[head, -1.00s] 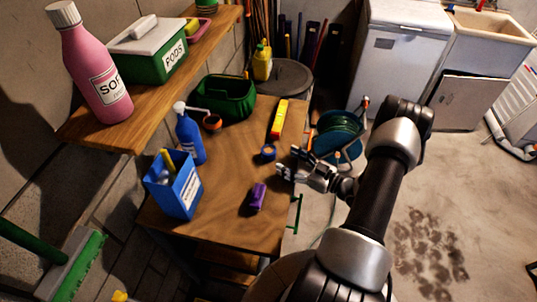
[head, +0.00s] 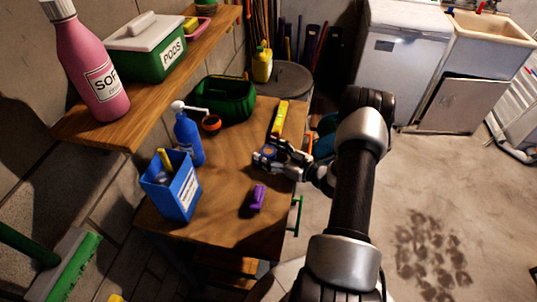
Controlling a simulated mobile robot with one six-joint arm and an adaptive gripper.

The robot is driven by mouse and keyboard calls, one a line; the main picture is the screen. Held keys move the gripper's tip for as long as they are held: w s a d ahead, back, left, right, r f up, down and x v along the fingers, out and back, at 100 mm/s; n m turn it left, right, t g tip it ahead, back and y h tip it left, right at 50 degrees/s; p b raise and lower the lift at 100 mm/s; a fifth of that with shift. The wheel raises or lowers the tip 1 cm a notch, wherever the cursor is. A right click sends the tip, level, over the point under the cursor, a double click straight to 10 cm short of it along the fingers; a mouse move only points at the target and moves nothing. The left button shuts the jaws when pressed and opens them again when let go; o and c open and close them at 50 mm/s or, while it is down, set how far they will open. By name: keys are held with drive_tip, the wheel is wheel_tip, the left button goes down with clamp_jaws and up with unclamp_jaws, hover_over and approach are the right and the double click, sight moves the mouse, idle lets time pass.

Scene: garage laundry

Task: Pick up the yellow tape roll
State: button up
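I see no clearly yellow tape roll in the head view. A small dark blue roll (head: 268,152) lies on the wooden workbench (head: 232,215), partly hidden by my gripper. My gripper (head: 264,156) reaches in from the right, low over the bench, with its fingers spread around the blue roll. It looks open; whether the fingers touch the roll cannot be told. An orange and black round item (head: 211,123), perhaps a tape roll, lies further left near the green basket. A long yellow item (head: 280,117) with a red part lies just behind my gripper.
A wooden shelf (head: 140,118) overhangs the left side. The bench's front middle is mostly clear.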

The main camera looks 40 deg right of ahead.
drive_tip(key=c, duration=1.2)
